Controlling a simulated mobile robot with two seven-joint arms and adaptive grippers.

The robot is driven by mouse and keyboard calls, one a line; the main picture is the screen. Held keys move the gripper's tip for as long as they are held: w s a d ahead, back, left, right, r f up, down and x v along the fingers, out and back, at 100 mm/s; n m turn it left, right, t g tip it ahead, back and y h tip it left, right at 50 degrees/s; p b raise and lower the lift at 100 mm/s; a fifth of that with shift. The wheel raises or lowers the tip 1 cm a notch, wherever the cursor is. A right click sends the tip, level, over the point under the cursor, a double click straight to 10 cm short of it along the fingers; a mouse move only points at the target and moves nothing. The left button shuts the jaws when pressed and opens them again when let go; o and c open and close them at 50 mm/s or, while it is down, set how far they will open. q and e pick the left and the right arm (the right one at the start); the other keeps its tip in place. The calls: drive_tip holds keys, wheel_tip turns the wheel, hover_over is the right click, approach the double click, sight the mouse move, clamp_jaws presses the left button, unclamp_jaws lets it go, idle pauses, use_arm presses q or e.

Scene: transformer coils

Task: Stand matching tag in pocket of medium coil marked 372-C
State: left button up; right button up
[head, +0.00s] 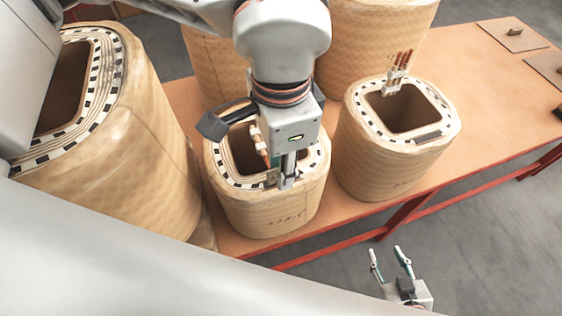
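A medium coil (262,212) wrapped in tan paper stands on the table in the middle of the head view. Dark marking shows on its front, too small to read surely. My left gripper (287,182) points down over its front rim. Its fingers are seen nearly edge-on, so their opening is hidden. A small grey-brown plate, perhaps the tag (272,178), is right beside the fingertips at the rim; I cannot tell whether it is gripped. My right gripper (390,260) is open and empty at the lower right, in front of the table.
A similar coil (385,160) stands to the right, with copper leads and a dark flat plate (428,137) on its rim. A large coil (125,150) is at the left; more stand behind. Small plates (514,37) lie at the far right. The table (480,110) between is clear.

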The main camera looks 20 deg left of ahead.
use_arm(q)
wheel_tip(320, 180, up, 12)
idle(0.6)
idle(0.5)
drive_tip(key=shift+d, duration=0.1)
